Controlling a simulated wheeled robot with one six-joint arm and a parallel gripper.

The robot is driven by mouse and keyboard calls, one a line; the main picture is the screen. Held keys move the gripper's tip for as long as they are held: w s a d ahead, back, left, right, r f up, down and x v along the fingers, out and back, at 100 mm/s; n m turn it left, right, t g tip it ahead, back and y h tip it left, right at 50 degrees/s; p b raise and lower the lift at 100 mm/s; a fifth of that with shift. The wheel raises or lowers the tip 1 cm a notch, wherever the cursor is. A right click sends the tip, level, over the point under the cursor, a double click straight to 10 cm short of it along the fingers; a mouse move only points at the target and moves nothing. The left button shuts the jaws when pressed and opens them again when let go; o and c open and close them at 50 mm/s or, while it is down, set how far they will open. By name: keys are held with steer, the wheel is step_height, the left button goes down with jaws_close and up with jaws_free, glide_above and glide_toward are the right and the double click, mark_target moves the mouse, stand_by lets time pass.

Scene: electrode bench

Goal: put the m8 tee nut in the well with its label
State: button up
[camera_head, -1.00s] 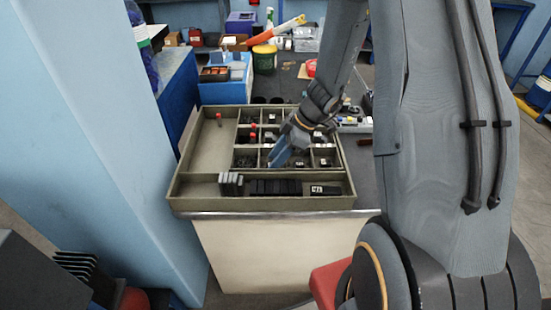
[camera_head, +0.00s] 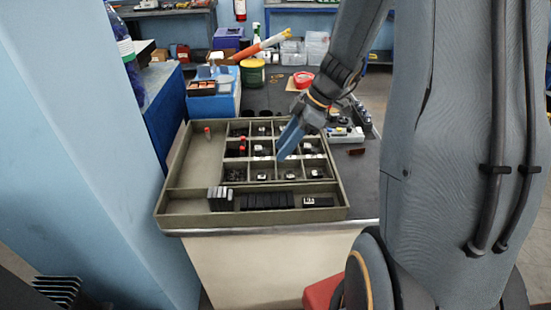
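A tray (camera_head: 160,205) on the bench holds a grid of small wells. Several wells contain dark parts with small white labels, such as the labels in the middle well (camera_head: 258,150) and the front middle well (camera_head: 290,175). The pieces and lettering are too small for me to tell which is the m8 tee nut or its labelled well. My gripper (camera_head: 284,153) points down-left over the grid's middle, and its blue fingers hide part of the wells there. The fingers overlap in this view, so I cannot tell whether they are open or hold anything.
A red-topped piece (camera_head: 208,131) stands in the tray's long left section; another (camera_head: 242,146) is in a left well. Black blocks (camera_head: 267,202) and a labelled block (camera_head: 317,202) lie in the front section. A blue box (camera_head: 226,103) and green tub (camera_head: 253,75) stand behind.

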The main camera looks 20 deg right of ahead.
steer(key=s+a+m+h, duration=0.2)
steer(key=s+a+m, duration=0.1)
steer(key=s+m, duration=0.4)
steer(key=s+a+m+g+h, duration=0.1)
steer(key=s+a+m+h, duration=0.2)
steer(key=s+m, duration=0.4)
steer(key=shift+s+r+g+h, duration=0.3)
steer(key=shift+s+r, duration=0.1)
steer(key=shift+s, duration=0.25)
steer(key=shift+c, duration=0.4)
